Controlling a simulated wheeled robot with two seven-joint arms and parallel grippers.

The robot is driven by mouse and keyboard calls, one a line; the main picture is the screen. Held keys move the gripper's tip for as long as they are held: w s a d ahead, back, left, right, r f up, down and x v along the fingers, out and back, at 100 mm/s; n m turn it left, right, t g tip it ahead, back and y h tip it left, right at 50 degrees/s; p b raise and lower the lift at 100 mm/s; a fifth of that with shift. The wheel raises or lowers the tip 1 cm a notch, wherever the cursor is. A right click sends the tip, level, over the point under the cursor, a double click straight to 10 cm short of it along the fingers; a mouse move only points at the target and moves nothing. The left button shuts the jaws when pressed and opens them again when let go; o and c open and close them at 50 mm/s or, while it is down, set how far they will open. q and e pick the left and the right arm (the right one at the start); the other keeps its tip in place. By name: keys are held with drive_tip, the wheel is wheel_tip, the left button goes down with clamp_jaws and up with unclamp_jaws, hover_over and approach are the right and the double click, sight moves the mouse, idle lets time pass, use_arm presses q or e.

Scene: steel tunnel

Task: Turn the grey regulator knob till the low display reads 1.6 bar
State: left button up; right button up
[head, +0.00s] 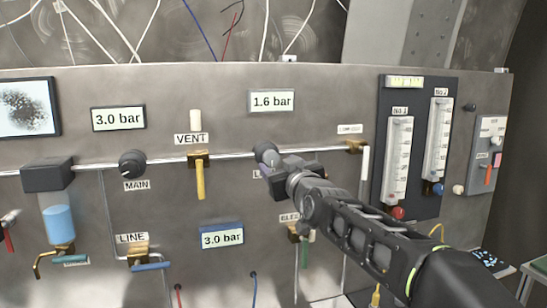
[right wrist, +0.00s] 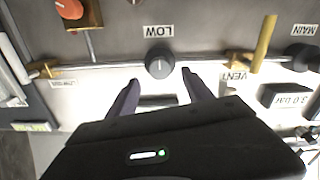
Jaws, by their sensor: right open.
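The grey regulator knob (head: 265,153) sits on the pipe below the low display (head: 272,101), which reads 1.6 bar. Its label is mostly covered by my right gripper (head: 275,168) in the head view. I cannot tell how far the tips are from the panel. My left gripper is not in view.
The MAIN knob (head: 132,163) and a display reading 3.0 bar (head: 118,118) are to the left. A yellow VENT lever (head: 200,178) hangs nearby. Another 3.0 bar display (head: 222,237) is below. Flow meters (head: 398,165) stand to the right.

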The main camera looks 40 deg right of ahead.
sight(272, 159)
drive_tip(key=p+x, duration=0.2)
drive_tip(key=x, duration=0.2)
drive_tip(key=shift+w+r, duration=0.1)
drive_tip(key=shift+r, duration=0.1)
drive_tip(key=shift+w+d+f+p, duration=0.25)
drive_tip(key=shift+w+p, duration=0.1)
drive_tip(key=shift+w, duration=0.1)
clamp_jaws()
